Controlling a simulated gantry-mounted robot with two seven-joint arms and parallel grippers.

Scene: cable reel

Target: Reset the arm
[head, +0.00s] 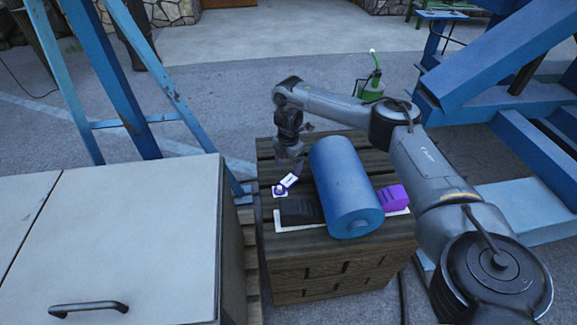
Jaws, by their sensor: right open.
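My right arm comes in from the right and bends over the wooden crate (330,271). My right gripper (290,166) points down over the crate's far left part. Its fingers are small and dark here, and I see nothing held between them. Just below it sits a small purple and white piece (284,187) on the crate top; I cannot tell whether the fingers touch it. A blue cylinder (345,185) lies on the crate right of the gripper. My left gripper is not in view.
A purple block (393,197) lies right of the cylinder, and a dark block (299,209) lies left of it. A pale cabinet (110,240) stands at the left. Blue frames rise at the left (108,75) and right (500,60). A green bottle-like object (373,84) is behind the arm.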

